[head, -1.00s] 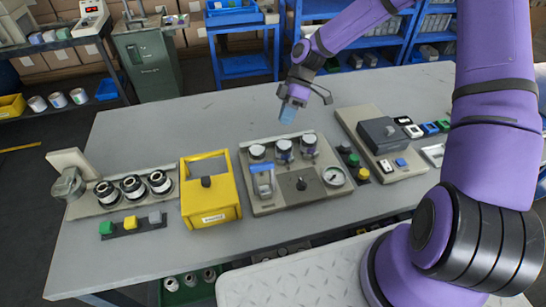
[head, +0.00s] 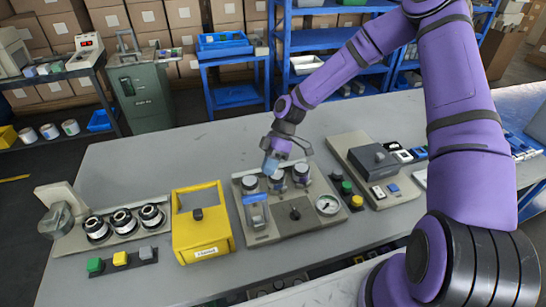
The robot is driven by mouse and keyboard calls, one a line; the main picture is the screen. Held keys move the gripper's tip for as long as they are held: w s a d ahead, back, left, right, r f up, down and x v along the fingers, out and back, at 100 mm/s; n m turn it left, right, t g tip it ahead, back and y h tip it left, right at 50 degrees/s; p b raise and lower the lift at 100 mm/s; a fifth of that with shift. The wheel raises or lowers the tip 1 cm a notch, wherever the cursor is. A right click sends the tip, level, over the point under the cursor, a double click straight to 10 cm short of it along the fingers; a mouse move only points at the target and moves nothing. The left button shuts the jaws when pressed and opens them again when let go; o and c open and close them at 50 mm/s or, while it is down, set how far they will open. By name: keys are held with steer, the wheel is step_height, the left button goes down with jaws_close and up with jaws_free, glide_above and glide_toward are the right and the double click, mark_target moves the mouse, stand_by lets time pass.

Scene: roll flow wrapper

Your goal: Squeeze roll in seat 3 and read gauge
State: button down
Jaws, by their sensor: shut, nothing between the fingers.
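A beige panel (head: 262,237) on the grey table carries a row of three dark seats with grey-topped rolls: left roll (head: 250,183), middle roll (head: 277,181) and right roll (head: 301,172). Seat numbers are too small to read. A round white-faced gauge (head: 328,204) sits at the panel's right front; its reading is too small to make out. My gripper (head: 270,166) points down with blue fingertips, shut and empty. It appears just behind or above the middle roll, partly overlapping it; contact cannot be told.
A clear blue-framed part (head: 256,211) and a dark block with a knob (head: 295,210) share the panel. A yellow frame box (head: 201,236) stands left, close by. Coloured buttons (head: 346,187) and another machine (head: 373,158) stand right. The table behind is clear.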

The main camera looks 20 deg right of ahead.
steer(key=x, duration=0.3)
steer(key=shift+s+a+f, duration=0.1)
steer(key=shift+s+f, duration=0.05)
steer(key=shift+f, duration=0.05)
steer(key=s, duration=0.3)
steer(key=shift+a, duration=0.4)
steer(key=shift+s+a+r, duration=0.1)
steer(key=shift+s+r, duration=0.05)
steer(key=shift+s, duration=0.4)
